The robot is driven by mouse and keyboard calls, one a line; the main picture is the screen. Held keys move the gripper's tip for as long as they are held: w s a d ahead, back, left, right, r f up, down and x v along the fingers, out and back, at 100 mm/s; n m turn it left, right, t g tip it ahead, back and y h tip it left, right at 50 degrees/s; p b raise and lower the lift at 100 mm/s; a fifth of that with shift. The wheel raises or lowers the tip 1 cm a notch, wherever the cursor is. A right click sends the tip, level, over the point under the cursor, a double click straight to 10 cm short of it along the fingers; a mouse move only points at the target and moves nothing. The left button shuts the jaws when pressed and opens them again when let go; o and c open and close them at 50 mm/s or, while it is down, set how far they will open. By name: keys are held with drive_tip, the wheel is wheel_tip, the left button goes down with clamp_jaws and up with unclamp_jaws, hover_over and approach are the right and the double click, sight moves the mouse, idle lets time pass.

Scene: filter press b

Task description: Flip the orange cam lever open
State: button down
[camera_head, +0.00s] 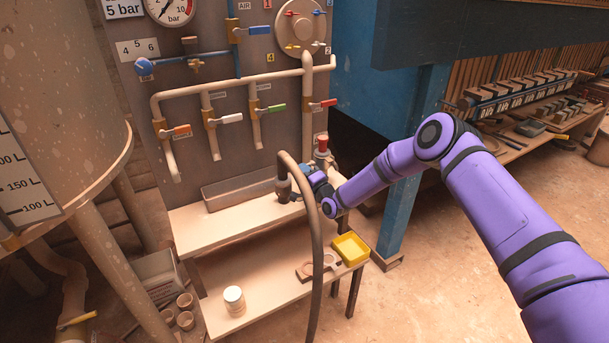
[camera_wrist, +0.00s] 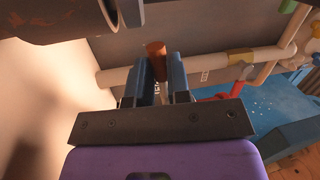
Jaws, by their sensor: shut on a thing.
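The cam lever (camera_wrist: 156,54) shows in the wrist view as an orange-brown rounded end on a paler shaft. It stands between the two blue fingers of my gripper (camera_wrist: 162,88), which are shut on it, and its end sticks out past the fingertips. In the head view my gripper (camera_head: 312,182) is just right of the hose fitting (camera_head: 284,186), above the bench's right end. The lever's lower part is hidden behind the fingers, and in the head view I cannot clearly make it out. A red-topped part (camera_head: 322,144) rises just above my gripper there.
A thick hose (camera_head: 316,240) hangs in an arch close left of my gripper. The panel behind carries pipes and valves with orange, white, green and red handles. A yellow tray (camera_head: 350,249) and a white jar (camera_head: 234,300) are on the lower shelf. A blue post (camera_head: 404,180) stands to the right.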

drive_tip(key=shift+w+d+r+m+t+h, duration=0.1)
drive_tip(key=shift+r+m+t+h, duration=0.35)
drive_tip(key=shift+m, duration=1.05)
drive_tip(key=shift+s+d+r+m+t+h, duration=0.1)
drive_tip(key=shift+r+m+t+h, duration=0.3)
drive_tip(key=shift+m, duration=1.1)
drive_tip(key=shift+w+r+m+t+h, duration=0.2)
drive_tip(key=shift+r+m, duration=0.4)
drive_tip(key=shift+m, duration=0.9)
drive_tip(key=shift+s, duration=0.1)
drive_tip(key=c, duration=1.4)
unclamp_jaws()
drive_tip(key=shift+o, duration=0.2)
drive_tip(key=v, duration=1)
drive_tip(key=shift+s+d, duration=0.2)
drive_tip(key=shift+s, duration=0.15)
